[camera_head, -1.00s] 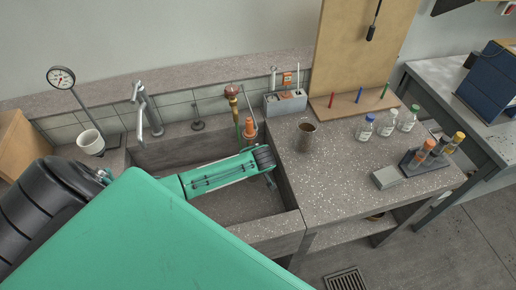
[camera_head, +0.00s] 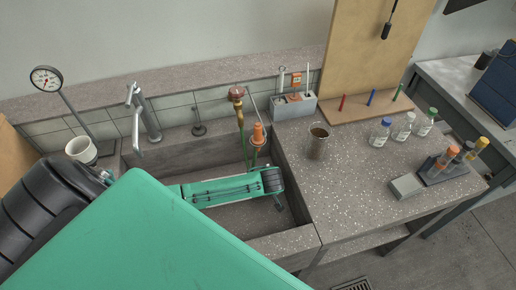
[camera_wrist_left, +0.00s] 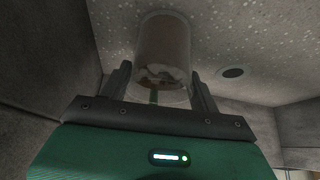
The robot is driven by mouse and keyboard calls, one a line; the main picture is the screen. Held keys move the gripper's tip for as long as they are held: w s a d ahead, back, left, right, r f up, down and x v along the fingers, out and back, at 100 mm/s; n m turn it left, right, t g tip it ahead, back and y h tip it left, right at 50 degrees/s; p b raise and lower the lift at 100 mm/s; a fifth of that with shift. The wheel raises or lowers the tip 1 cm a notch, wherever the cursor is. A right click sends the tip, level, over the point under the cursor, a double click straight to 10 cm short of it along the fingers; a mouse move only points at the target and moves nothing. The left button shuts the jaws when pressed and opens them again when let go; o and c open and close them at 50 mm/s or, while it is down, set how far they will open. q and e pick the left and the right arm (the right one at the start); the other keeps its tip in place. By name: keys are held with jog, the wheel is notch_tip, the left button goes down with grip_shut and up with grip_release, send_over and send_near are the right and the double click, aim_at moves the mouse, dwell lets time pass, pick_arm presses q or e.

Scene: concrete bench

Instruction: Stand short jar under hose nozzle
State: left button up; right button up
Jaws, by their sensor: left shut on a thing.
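My left gripper (camera_head: 276,201) reaches into the sink, near its right wall. In the left wrist view its fingers (camera_wrist_left: 162,85) are shut on a clear glass jar (camera_wrist_left: 163,45), which stands out between them over the speckled sink surface. The jar is hidden in the head view, and I cannot tell if it touches the sink floor. My right gripper is out of view.
A beaker with brown contents (camera_head: 318,143) stands on the counter right of the sink. Capped bottles (camera_head: 403,127), a tube rack (camera_head: 440,170) and a grey block (camera_head: 406,187) are farther right. A faucet (camera_head: 146,118) is at the left. The counter front is clear.

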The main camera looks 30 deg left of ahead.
pick_arm(q)
jog(key=shift+f, duration=0.1)
jog(key=o, duration=1)
jog(key=shift+w+a+f, duration=0.1)
jog(key=shift+a+f, duration=0.05)
jog(key=shift+o, duration=0.2)
jog(key=v, duration=1.2)
